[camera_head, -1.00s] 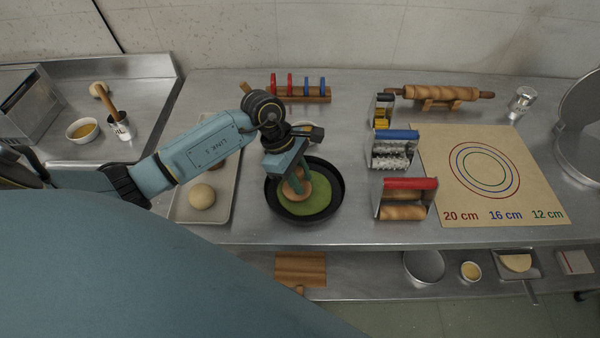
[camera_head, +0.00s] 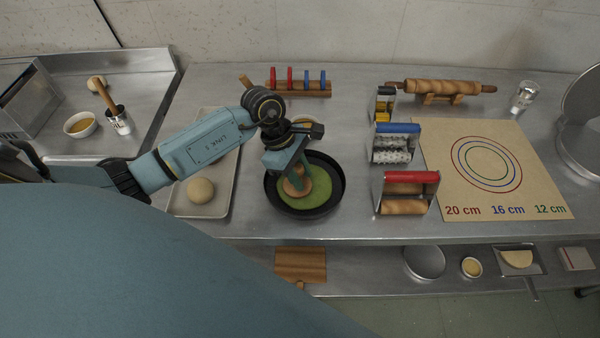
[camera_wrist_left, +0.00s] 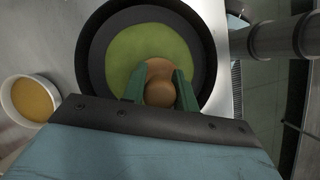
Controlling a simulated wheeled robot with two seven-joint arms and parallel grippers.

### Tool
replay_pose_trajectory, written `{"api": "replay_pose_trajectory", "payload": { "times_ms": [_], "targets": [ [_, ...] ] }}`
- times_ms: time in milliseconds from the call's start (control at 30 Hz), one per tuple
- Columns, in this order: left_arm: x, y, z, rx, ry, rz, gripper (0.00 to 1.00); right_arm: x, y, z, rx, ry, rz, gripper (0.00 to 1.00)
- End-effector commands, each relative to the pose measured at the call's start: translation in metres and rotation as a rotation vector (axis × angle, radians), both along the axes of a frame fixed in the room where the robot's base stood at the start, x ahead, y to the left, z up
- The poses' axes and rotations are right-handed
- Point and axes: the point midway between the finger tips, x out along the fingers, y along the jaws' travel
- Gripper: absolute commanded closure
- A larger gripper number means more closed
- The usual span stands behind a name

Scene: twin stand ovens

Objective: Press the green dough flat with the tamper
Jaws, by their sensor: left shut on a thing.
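The green dough (camera_head: 317,190) lies as a wide flat disc inside a black round pan (camera_head: 340,185) on the steel counter. It also shows in the left wrist view (camera_wrist_left: 130,50). My left gripper (camera_head: 300,180) is shut on the wooden tamper (camera_head: 294,188), above the left part of the dough. In the left wrist view, the green fingers stand on both sides of the tamper's round knob (camera_wrist_left: 159,93). The tamper's base appears to be on or just above the dough; I cannot tell if it touches. My right gripper is not in view.
A tray (camera_head: 228,200) with a pale dough ball (camera_head: 200,190) is left of the pan. Rollers in metal holders (camera_head: 405,190) stand to the right, beside a marked mat (camera_head: 540,195). A rack with red and blue rings (camera_head: 315,90) is behind.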

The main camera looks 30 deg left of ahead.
Motion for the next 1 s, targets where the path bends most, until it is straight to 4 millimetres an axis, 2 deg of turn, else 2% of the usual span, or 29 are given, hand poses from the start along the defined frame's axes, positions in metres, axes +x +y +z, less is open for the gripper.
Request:
{"api": "replay_pose_trajectory", "payload": {
  "times_ms": [567, 1000],
  "targets": [
    [-0.001, 0.000, 0.001, 0.002, 0.005, 0.000, 0.96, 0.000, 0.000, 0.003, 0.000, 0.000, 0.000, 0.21],
    [0.000, 0.000, 0.044, 0.003, 0.002, 0.001, 0.96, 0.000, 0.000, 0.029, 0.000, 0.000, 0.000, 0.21]
  ]
}}
